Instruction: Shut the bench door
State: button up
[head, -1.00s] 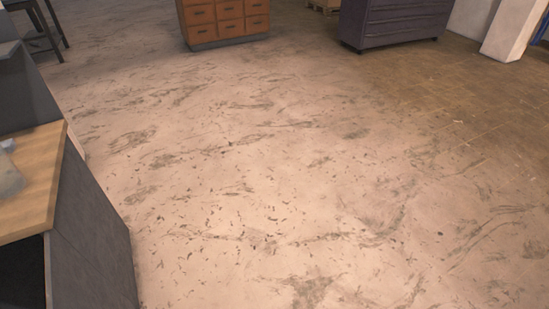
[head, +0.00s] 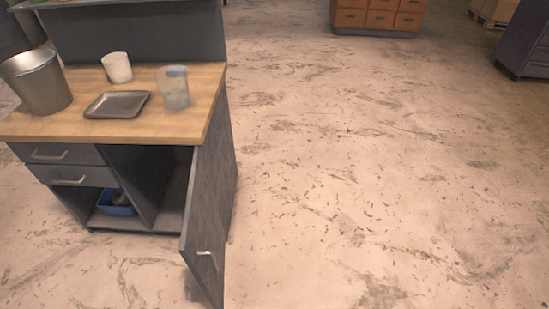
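The bench (head: 150,130) stands at the left of the head view, with a light wooden top and a dark grey body. Its door (head: 209,215) stands open, hinged at the right side of the cabinet and swung out toward me. A small light handle (head: 204,253) sits low on the door near its free edge. The open cabinet shows a blue bin (head: 117,208) with something dark in it and an upright divider. My gripper is not in view.
A metal bucket (head: 38,82), a white cup (head: 117,67), a grey tray (head: 117,104) and a clear cup (head: 174,88) stand on the top. Two drawers (head: 65,166) are shut. An orange drawer cabinet (head: 378,16) stands far back. The floor right of the bench is clear.

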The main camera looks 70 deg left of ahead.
aim_at(201, 246)
jog(key=u, duration=0.45)
jog(key=k, duration=0.1)
jog(key=u, duration=2.75)
jog(key=i, duration=0.55)
jog(key=u, duration=0.15)
jog(key=k, duration=0.55)
jog(key=z, duration=0.45)
jog(key=i, duration=0.35)
jog(key=u, duration=0.05)
